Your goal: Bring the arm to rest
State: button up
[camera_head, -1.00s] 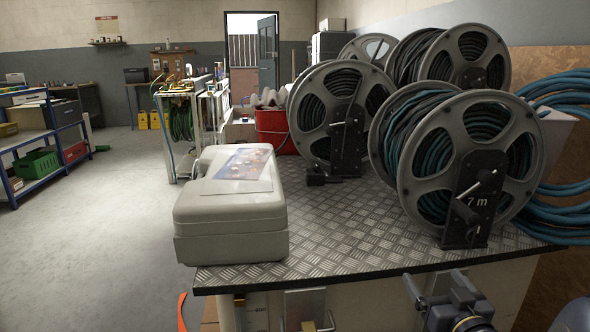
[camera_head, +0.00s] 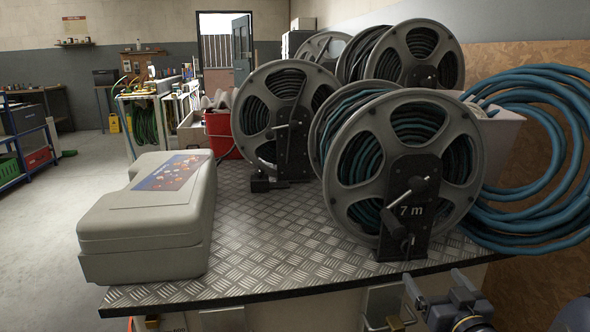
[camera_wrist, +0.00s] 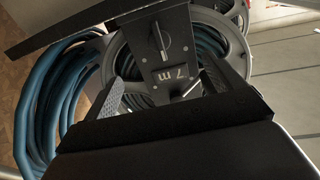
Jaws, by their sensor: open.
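My gripper (camera_wrist: 162,90) shows in the wrist view with its two dark fingers apart and nothing between them. Beyond the fingers is the front of the hose reel marked 7 m (camera_wrist: 170,75), seen upside down. Its crank and label lie in line with the gap, and the fingers look apart from it. In the head view that reel (camera_head: 408,175) stands upright near the front of the metal-topped bench (camera_head: 270,268). Part of my arm (camera_head: 455,305) shows low at the right, below the bench edge; the fingers cannot be made out there.
A beige case (camera_head: 150,220) lies on the bench's left end. More hose reels (camera_head: 285,115) stand behind, with a red bucket (camera_head: 222,135) beyond. A blue hose coil (camera_head: 540,165) hangs at the right wall.

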aim_at(411, 248)
jog(key=w+b, duration=0.1)
jog(key=w, duration=0.2)
jog(key=w+b, duration=0.1)
jog(key=w, duration=0.3)
jog(key=w+a+b, duration=0.1)
jog(key=w, duration=0.2)
jog(key=shift+w+f, duration=0.15)
jog(key=shift+w, duration=0.05)
jog(key=shift+w+n, duration=0.25)
jog(key=shift+n, duration=0.15)
jog(key=n+b, duration=0.2)
jog(key=n, duration=0.2)
jog(key=shift+s+n+b, duration=0.1)
jog(key=shift+n+b, duration=0.25)
jog(key=shift+n, duration=0.05)
